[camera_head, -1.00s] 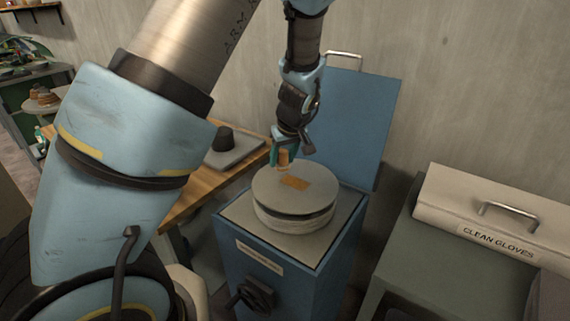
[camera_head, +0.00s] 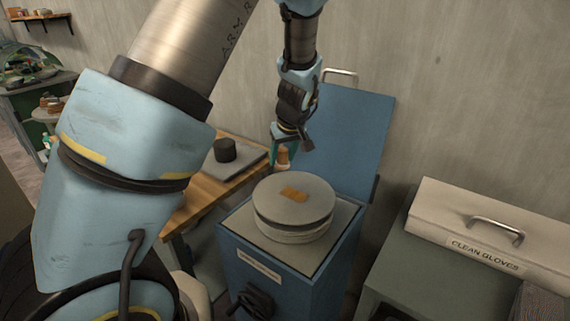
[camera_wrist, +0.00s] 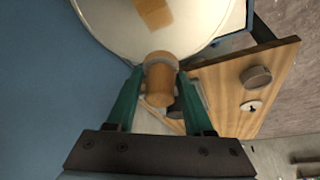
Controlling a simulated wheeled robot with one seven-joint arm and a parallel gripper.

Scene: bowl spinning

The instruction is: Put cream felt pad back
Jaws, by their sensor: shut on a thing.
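My gripper (camera_head: 283,157) is shut on a small tan wooden-looking cylinder (camera_wrist: 160,82) with a pale band at its far end; this may be the felt pad's handle, but I cannot tell for sure. In the head view the held piece (camera_head: 283,155) is small and partly hidden by the teal fingers. It is above and behind the far rim of a round grey-cream disc stack (camera_head: 270,212), apparently clear of it. An orange patch (camera_head: 294,194) marks the stack's top. A grey tray (camera_head: 248,164) with a black cylinder (camera_head: 224,150) lies left of my gripper.
The stack sits on a blue cabinet (camera_head: 262,285) with its lid (camera_head: 350,135) raised behind. A wooden table (camera_head: 200,195) is to the left; dark and pale round pieces (camera_wrist: 256,78) lie on it. A glove box (camera_head: 455,222) is at right.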

